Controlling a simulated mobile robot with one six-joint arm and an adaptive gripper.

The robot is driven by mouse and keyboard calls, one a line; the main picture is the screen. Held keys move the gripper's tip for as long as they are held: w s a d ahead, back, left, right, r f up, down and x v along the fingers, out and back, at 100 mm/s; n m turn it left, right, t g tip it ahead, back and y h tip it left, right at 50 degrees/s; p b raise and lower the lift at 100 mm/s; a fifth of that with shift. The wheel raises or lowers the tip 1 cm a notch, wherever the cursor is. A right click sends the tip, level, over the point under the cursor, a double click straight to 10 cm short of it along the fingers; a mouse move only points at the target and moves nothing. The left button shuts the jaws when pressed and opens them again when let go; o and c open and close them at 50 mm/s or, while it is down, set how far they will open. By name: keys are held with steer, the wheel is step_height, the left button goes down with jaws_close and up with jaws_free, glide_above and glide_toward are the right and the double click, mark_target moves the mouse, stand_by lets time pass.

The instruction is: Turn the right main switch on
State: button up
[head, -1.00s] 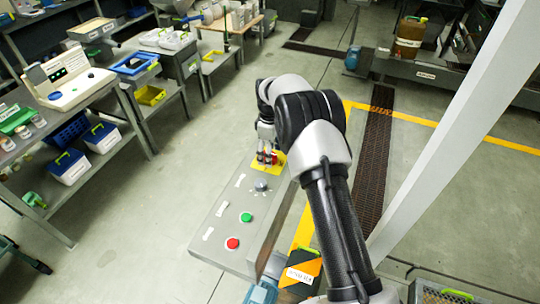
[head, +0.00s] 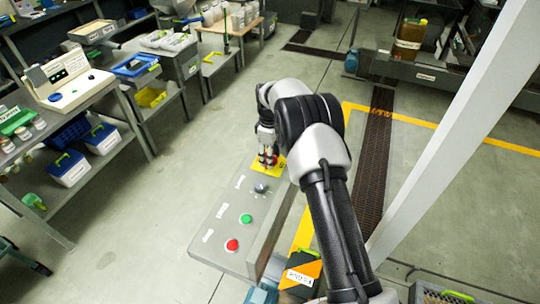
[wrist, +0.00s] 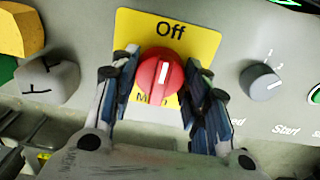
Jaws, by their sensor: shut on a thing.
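The main switch is a red round knob (wrist: 160,76) with a white mark on a yellow plate (wrist: 207,45) in the wrist view. The plate reads "Off" above the knob, and the white mark points roughly toward that word. Lettering below the knob is partly hidden. My gripper (wrist: 161,80) has a finger on each side of the knob and is shut on it. In the head view my gripper (head: 267,158) reaches down to the yellow plate (head: 257,167) at the far end of the grey control panel (head: 222,222), mostly covering the knob.
A grey selector knob (wrist: 262,82) sits right of the plate in the wrist view. Green (head: 246,219) and red (head: 232,245) buttons lie nearer on the panel. A pale post (head: 450,120) stands right of my arm. Shelves line the left; floor between is clear.

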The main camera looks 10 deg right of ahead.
steer(key=shift+c, duration=0.7)
steer(key=m, duration=0.4)
steer(key=m+p, duration=0.1)
steer(key=m, duration=0.8)
steer(key=shift+m, duration=2.4)
